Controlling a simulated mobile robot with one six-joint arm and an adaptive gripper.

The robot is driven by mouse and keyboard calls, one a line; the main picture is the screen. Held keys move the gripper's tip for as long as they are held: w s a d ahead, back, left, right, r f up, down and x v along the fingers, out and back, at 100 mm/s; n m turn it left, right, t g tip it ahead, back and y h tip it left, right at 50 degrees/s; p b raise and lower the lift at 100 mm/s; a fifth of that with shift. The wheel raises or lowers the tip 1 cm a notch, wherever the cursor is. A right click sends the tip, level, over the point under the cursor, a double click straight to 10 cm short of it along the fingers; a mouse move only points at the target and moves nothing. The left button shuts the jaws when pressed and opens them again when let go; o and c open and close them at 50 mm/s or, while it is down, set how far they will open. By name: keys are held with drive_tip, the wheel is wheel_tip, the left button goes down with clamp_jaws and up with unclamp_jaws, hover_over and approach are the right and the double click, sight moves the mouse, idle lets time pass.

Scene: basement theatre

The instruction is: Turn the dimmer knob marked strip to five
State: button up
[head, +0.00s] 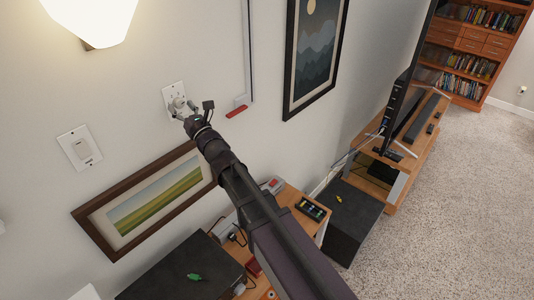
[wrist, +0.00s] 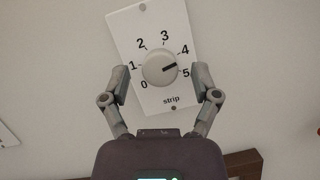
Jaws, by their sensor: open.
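The white dimmer plate (head: 169,91) is on the wall in the head view, with my gripper (head: 187,108) right in front of it. In the wrist view the plate (wrist: 129,28) reads 0 to 5 around the dial and "strip" below it. Its round pale knob (wrist: 157,71) has a dark pointer mark aimed between 4 and 5. My gripper (wrist: 160,72) is open, one finger on each side of the knob. Gaps show between the fingers and the knob. The plate looks tilted in the wrist view.
Another wall plate (head: 80,148) is left of the dimmer. A framed landscape (head: 147,206) hangs below, and a dark-framed mountain picture (head: 316,50) hangs to the right. A lit wall lamp (head: 92,18) is above. A wooden side table (head: 294,203) and black box (head: 185,276) stand below.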

drive_tip(key=n+g+y, duration=0.1)
drive_tip(key=n, duration=0.2)
drive_tip(key=shift+w+g, duration=0.1)
drive_tip(key=shift+g, duration=0.2)
drive_tip(key=shift+d+f+n+y, duration=0.15)
drive_tip(key=shift+n+y, duration=0.15)
drive_tip(key=shift+n, duration=0.3)
drive_tip(key=b+v, duration=0.6)
drive_tip(key=v, duration=0.8)
drive_tip(key=w+d+f+m+t+h+b, duration=0.1)
drive_tip(key=w+d+f+m+h, duration=0.3)
drive_tip(key=m, duration=0.6)
drive_tip(key=w+d+f+m+h+b, duration=0.2)
drive_tip(key=w+d+f+m+h, duration=0.2)
drive_tip(key=d+f+m+h, duration=0.4)
drive_tip(key=shift+w+d+f+m+t+h, duration=0.35)
drive_tip(key=shift+d+m+h, duration=0.6)
drive_tip(key=shift+d, duration=0.75)
drive_tip(key=shift+a+r+y, duration=0.1)
drive_tip(key=shift+r+y, duration=0.05)
drive_tip(key=shift+y, duration=0.1)
